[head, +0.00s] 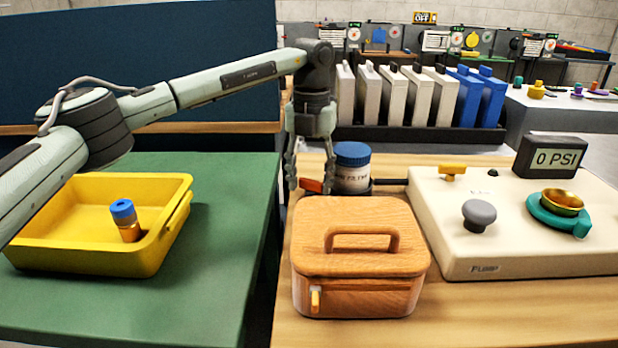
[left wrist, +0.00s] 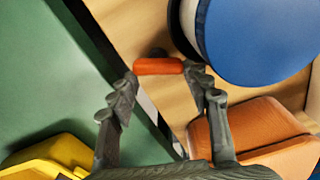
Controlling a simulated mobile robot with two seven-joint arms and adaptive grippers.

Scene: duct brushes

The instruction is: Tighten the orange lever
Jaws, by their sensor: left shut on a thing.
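The orange lever (head: 313,186) sticks out to the left of a white jar with a blue lid (head: 352,154), behind the wooden box. My left gripper (head: 308,184) points down over it, with its fingers around the lever. In the left wrist view the lever (left wrist: 158,66) lies crosswise between the two fingertips of my left gripper (left wrist: 160,76), which hold it at its ends. The jar's blue lid (left wrist: 262,35) fills the upper right there. The jar's dark base is partly hidden by the wooden box. My right gripper is in neither view.
The wooden box (head: 360,280) with a handle stands just in front of the jar. A yellow tray (head: 80,262) sits on the green table (head: 225,235) at left. A cream pump panel (head: 500,262) is at right. White and blue cases (head: 420,98) stand behind.

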